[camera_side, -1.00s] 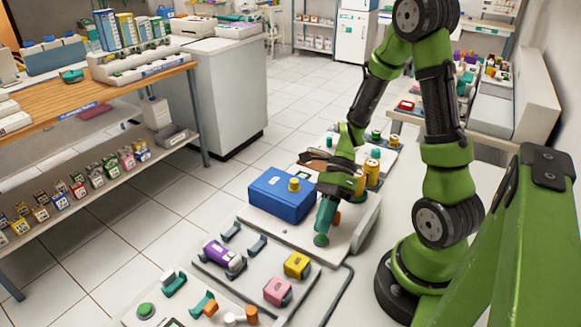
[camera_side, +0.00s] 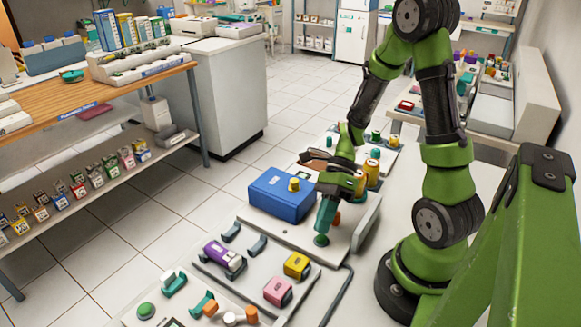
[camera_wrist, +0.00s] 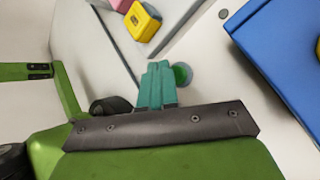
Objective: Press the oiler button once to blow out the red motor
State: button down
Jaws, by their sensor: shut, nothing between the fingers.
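My gripper (camera_side: 324,228) has teal fingers that are shut and empty, pointing down in the side view. A round green button (camera_side: 321,240) is directly at the fingertips on the white base in front of the blue box (camera_side: 281,196). In the wrist view the closed fingers (camera_wrist: 160,72) lie beside and partly over the green button (camera_wrist: 183,74). I cannot tell whether they touch it or whether it is pushed in. I cannot make out a clearly red motor; a pink block (camera_side: 278,291), a yellow block (camera_side: 297,265) and a purple one (camera_side: 224,256) sit on the tray.
The blue box has a yellow knob (camera_side: 294,184) on top. An orange part (camera_side: 337,219) shows just behind my fingers. Another green button (camera_side: 146,310) is at the front left, near a teal holder (camera_side: 173,284). A dark cable (camera_side: 340,297) runs along the tray's right edge.

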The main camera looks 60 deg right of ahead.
dwell(0.4)
jog(key=shift+f, duration=0.4)
jog(key=shift+f, duration=0.5)
dwell(0.6)
dwell(0.4)
jog(key=shift+r, duration=0.9)
jog(key=shift+r, duration=2.55)
